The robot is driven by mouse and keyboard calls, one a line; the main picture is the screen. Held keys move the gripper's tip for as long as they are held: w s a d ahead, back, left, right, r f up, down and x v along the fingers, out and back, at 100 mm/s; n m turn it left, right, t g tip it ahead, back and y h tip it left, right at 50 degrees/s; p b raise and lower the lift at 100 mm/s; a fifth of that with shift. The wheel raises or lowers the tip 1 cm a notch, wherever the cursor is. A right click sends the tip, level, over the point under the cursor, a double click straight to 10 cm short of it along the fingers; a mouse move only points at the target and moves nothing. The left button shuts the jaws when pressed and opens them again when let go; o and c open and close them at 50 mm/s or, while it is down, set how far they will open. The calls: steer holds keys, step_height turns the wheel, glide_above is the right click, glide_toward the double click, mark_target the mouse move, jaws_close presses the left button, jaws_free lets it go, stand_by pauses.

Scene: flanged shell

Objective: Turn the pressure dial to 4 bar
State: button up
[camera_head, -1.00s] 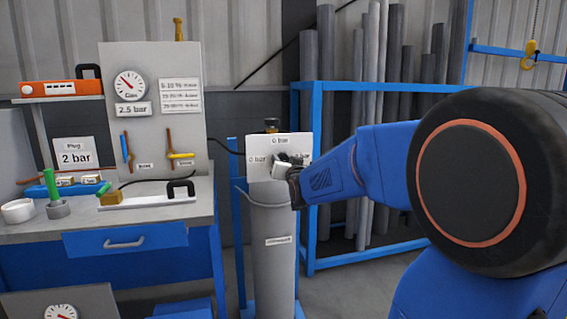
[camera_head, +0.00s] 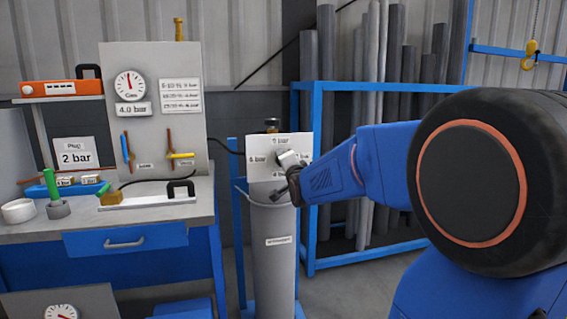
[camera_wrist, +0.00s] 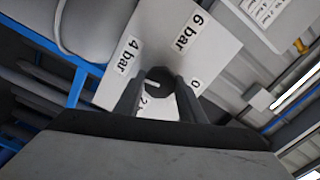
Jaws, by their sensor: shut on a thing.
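The pressure dial (camera_wrist: 163,76) is a dark knob on a white plate (camera_head: 257,166), above a grey cylinder (camera_head: 272,262). In the wrist view the plate (camera_wrist: 165,32) carries labels 4 bar, 6 bar, 0 and a partly hidden 2. A pale mark shows on the knob's left part, toward the 4 bar side. My gripper (camera_wrist: 158,92) has its two fingers on either side of the knob, shut on it. In the head view my gripper (camera_head: 290,170) covers the knob. The round gauge (camera_head: 130,84) on the grey panel has a display (camera_head: 131,109) reading 4.0 bar.
A workbench (camera_head: 140,222) with a plug card reading 2 bar (camera_head: 76,155) stands left. A blue rack (camera_head: 312,215) with grey pipes (camera_head: 376,60) stands behind my arm. A dark hose (camera_head: 225,149) runs from the panel toward the cylinder.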

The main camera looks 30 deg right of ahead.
steer(key=shift+m, duration=0.8)
steer(key=shift+f, duration=0.1)
steer(key=o, duration=1)
steer(key=shift+o, duration=0.2)
steer(key=shift+s, duration=0.1)
steer(key=v, duration=1.7)
steer(key=shift+s, duration=0.15)
